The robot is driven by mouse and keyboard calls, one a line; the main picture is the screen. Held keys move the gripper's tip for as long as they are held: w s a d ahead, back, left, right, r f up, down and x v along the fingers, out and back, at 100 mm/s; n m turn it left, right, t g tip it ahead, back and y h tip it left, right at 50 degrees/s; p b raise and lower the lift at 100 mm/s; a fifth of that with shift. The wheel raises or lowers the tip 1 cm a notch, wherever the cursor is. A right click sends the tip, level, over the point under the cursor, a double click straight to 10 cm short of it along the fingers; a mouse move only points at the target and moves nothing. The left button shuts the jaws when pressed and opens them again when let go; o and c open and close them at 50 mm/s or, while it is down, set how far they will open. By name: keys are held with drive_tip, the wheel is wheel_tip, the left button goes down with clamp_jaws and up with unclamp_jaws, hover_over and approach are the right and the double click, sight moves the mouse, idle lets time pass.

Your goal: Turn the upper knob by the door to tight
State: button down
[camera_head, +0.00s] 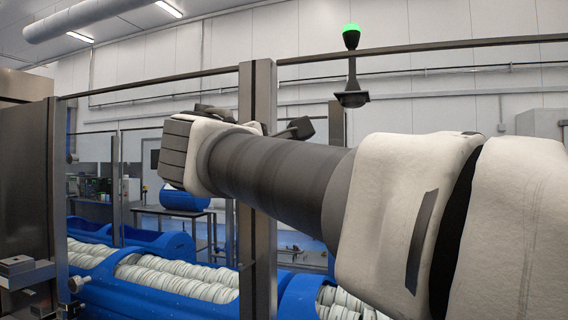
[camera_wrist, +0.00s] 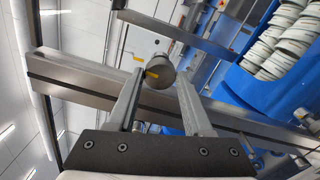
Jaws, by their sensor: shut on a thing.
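The knob (camera_wrist: 160,70) is a short grey cylinder with a yellow mark on it, seen in the wrist view in front of a metal post (camera_wrist: 85,84). My gripper (camera_wrist: 157,82) is shut on the knob, one finger on each side of it. The yellow mark lies near the left finger in the picture. What setting the mark stands at, I cannot tell. In the head view my arm reaches in from the right, and the knob and my fingers are hidden there. The dark upright post (camera_head: 258,285) shows behind and below my arm.
Blue tubs (camera_head: 160,300) full of white rings stand beyond the frame. A signal lamp (camera_head: 351,37) glows green above the rail. A small round metal part (camera_head: 76,284) sits low on the left post. A table (camera_head: 178,211) stands further back.

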idle(0.4)
drive_tip(key=shift+c, duration=1.5)
unclamp_jaws()
drive_tip(key=shift+s, duration=0.15)
